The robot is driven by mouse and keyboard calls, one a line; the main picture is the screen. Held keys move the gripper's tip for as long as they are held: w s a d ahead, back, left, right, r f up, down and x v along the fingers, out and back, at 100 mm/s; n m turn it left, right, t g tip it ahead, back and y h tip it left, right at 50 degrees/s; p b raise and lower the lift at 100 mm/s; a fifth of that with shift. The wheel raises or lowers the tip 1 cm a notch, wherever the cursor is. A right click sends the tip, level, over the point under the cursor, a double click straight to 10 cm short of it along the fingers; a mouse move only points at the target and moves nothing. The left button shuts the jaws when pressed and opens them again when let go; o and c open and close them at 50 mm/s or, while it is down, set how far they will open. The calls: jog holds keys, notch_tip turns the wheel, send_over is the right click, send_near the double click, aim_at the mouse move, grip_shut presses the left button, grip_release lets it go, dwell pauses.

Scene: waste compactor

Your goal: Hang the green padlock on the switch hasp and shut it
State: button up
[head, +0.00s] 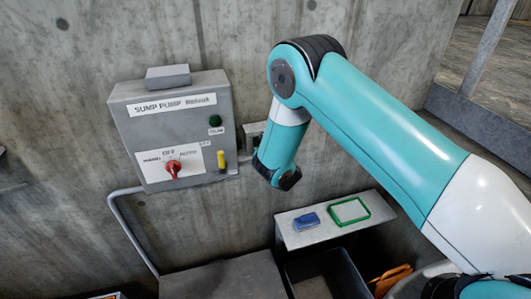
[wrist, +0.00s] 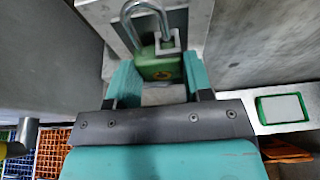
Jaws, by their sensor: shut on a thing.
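In the wrist view the green padlock (wrist: 158,65) sits between the two teal fingers of my gripper (wrist: 158,80), which is shut on it. Its shiny shackle (wrist: 145,8) arches above the body. A grey metal bracket (wrist: 168,45), seemingly the switch hasp, is right at the shackle's right leg. I cannot tell whether the shackle passes through it or is latched. In the head view my wrist is in front of a small grey switch box (head: 253,130) on the wall; my fingers and the padlock are hidden there.
The sump pump panel (head: 130,120), with a red knob (head: 173,167) and a yellow handle (head: 221,160), is left of my wrist. Below, a grey shelf (head: 325,234) holds a blue item (head: 306,221) and a green-framed card (head: 349,211). A dark open bin (head: 325,275) stands underneath.

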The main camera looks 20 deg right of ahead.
jog(key=shift+s+f, duration=0.1)
jog(key=shift+f, duration=0.05)
jog(key=o, duration=0.9)
jog(key=shift+f, duration=0.1)
jog(key=shift+d, duration=0.25)
jog(key=shift+a, duration=0.1)
jog(key=shift+a, duration=0.15)
jog(key=shift+c, duration=0.3)
jog(key=b+v, duration=0.3)
jog(key=v, duration=0.4)
